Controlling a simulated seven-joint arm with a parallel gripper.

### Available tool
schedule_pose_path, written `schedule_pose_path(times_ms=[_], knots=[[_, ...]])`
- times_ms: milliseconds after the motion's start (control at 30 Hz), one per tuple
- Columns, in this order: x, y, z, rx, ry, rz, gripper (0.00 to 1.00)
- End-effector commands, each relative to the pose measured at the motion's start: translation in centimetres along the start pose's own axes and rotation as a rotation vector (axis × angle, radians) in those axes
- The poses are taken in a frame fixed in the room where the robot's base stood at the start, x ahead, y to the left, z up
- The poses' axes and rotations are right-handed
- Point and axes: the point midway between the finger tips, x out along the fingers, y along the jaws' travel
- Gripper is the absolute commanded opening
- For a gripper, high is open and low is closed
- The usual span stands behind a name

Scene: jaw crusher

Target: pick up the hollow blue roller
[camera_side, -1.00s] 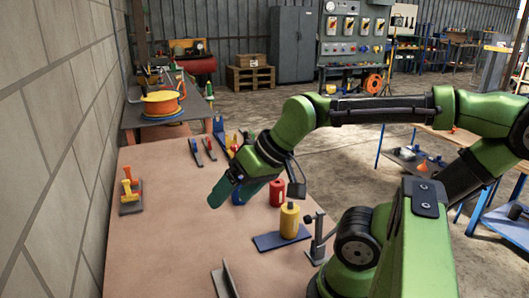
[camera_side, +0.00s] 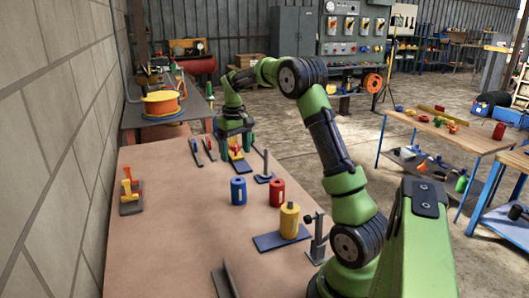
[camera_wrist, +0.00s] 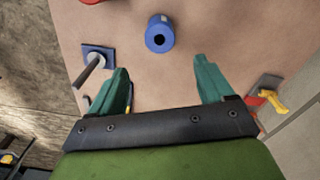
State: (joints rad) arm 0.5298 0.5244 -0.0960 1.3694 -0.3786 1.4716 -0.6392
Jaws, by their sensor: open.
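The hollow blue roller (camera_side: 238,191) stands upright on the brown table, left of a red roller (camera_side: 276,192). In the wrist view the blue roller (camera_wrist: 160,33) shows the dark hole in its end, ahead of and between the fingers, apart from them. My gripper (camera_side: 235,146) is beyond the roller, over the far part of the table. In the wrist view its teal fingers (camera_wrist: 165,82) are spread wide with nothing between them.
A yellow roller (camera_side: 289,221) stands on a blue plate close to the red roller. A post on a blue base (camera_side: 265,168) stands right of my gripper. A red and yellow tool (camera_side: 130,194) sits at left.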

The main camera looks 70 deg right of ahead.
Motion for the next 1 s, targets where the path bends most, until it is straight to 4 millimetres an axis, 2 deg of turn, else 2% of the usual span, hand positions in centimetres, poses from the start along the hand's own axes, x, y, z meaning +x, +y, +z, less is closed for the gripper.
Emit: schedule_pose_path(times_ms=[33,167,600,867,1000], knots=[[-0.6,-0.1,0.0,-0.025,0.000,0.000,0.81],[0.8,-0.2,0.3,-0.051,-0.015,-0.006,0.81],[9.7,-0.3,0.4,-0.049,-0.013,-0.007,0.81],[11.7,-0.3,0.4,-0.048,-0.011,-0.006,0.81],[13.8,-0.1,0.4,-0.048,-0.012,-0.007,0.81]])
